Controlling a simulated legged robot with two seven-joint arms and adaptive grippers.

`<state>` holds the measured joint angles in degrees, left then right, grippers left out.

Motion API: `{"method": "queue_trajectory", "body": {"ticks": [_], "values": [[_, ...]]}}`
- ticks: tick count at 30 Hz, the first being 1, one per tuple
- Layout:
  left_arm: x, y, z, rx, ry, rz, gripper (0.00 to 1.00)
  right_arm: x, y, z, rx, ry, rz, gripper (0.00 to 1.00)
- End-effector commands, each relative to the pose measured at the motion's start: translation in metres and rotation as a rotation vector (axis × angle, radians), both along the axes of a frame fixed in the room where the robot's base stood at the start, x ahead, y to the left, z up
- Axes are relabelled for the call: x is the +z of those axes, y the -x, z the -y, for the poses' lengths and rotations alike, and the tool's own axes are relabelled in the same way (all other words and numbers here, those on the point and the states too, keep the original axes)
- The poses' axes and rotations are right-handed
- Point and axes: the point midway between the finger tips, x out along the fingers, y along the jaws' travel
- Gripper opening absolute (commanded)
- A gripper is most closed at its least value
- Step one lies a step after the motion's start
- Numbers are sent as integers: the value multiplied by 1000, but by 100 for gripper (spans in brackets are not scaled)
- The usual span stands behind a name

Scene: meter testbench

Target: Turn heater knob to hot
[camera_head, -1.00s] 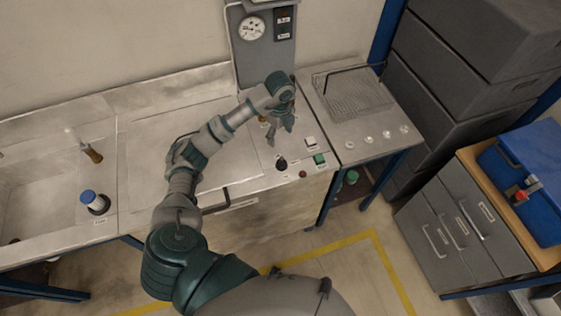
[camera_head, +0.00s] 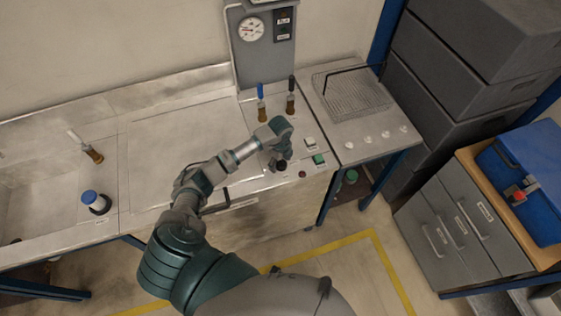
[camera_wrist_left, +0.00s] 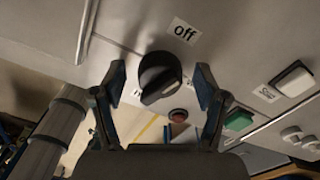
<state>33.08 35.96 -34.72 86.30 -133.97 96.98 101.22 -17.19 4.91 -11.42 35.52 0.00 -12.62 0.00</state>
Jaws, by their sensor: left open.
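The black heater knob (camera_wrist_left: 160,78) sits on the metal panel in the left wrist view. An "off" label (camera_wrist_left: 185,31) lies beside it; I see no "hot" label. My left gripper (camera_wrist_left: 160,82) is open, with one finger on each side of the knob and visible gaps, so it looks empty. In the head view my left gripper (camera_head: 280,164) is over the front of the bench, at the knob (camera_head: 281,165), which is mostly hidden by it. My right gripper is in neither view.
A red button (camera_wrist_left: 178,115), a green button (camera_wrist_left: 238,120) and a white switch (camera_wrist_left: 293,79) are close to the right of the knob. A wire basket (camera_head: 350,93) is at the right.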

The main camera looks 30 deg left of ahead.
Motion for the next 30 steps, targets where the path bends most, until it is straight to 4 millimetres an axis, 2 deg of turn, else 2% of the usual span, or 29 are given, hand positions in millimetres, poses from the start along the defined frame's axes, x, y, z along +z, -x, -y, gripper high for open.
{"method": "queue_trajectory", "body": {"ticks": [7, 8, 12, 15, 23, 30], "values": [[-1, 0, 2, -1, -1, 0, 73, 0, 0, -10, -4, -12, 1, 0], [-1, 0, 2, -1, -1, 0, 68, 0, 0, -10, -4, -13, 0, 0], [-1, 0, 1, -1, 0, 0, 33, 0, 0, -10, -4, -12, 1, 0], [-1, 0, 0, -1, 0, 0, 13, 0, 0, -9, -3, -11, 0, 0], [-1, -1, 0, -18, -1, 0, 13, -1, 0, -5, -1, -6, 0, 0], [-1, -1, -1, -117, -2, 1, 13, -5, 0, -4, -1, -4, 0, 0]]}}
